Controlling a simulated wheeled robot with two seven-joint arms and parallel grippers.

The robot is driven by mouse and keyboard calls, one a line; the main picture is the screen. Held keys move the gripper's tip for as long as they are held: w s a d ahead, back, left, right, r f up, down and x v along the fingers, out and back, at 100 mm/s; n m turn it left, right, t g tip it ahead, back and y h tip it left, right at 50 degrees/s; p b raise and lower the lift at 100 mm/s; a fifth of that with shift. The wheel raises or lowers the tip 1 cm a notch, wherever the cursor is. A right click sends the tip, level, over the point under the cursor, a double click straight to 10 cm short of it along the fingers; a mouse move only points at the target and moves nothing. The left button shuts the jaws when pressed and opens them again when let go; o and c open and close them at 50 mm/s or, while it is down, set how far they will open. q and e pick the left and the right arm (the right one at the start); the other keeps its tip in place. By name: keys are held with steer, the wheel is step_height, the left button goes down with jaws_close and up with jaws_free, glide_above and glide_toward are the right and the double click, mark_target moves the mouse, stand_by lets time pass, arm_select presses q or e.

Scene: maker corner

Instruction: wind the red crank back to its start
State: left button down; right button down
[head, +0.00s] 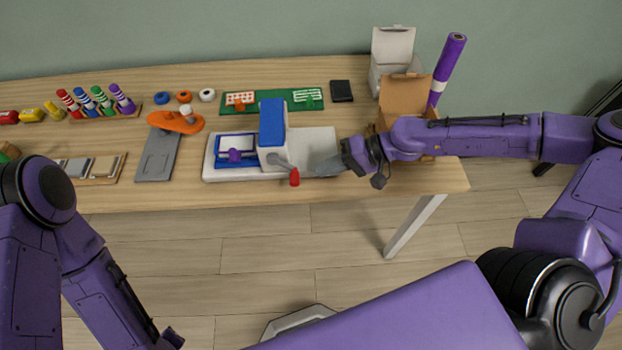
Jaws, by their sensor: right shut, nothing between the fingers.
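The red crank (294,177) is a short red handle on a grey arm at the front of a white machine with a blue top (272,122). The handle hangs low at the machine's front edge. My right gripper (322,168) is shut and empty, a little to the right of the red handle and apart from it, over the machine's white base plate (312,140).
A blue-framed piece with a purple part (236,150) lies on the machine's left side. An open cardboard box (405,95) stands behind my right forearm. A grey plate (157,157) lies to the left. The table's front edge is close to the crank.

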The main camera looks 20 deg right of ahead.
steer(key=shift+x, duration=2.25)
steer(key=shift+s, duration=0.1)
steer(key=shift+a+f+b, duration=0.3)
steer(key=shift+f+b, duration=0.3)
steer(key=shift+b, duration=0.45)
steer(key=shift+s+r, duration=0.1)
steer(key=shift+s, duration=0.05)
steer(key=shift+d+r, duration=0.15)
steer(key=d+r+p, duration=0.1)
steer(key=d+p, duration=0.1)
steer(key=shift+r+p, duration=0.35)
steer(key=shift+r, duration=0.05)
steer(key=f+p+v, duration=0.1)
steer(key=p+v, duration=0.3)
steer(key=v, duration=0.7)
steer(key=shift+s+d+f, duration=0.2)
steer(key=shift+s+d, duration=0.05)
steer(key=shift+d, duration=0.3)
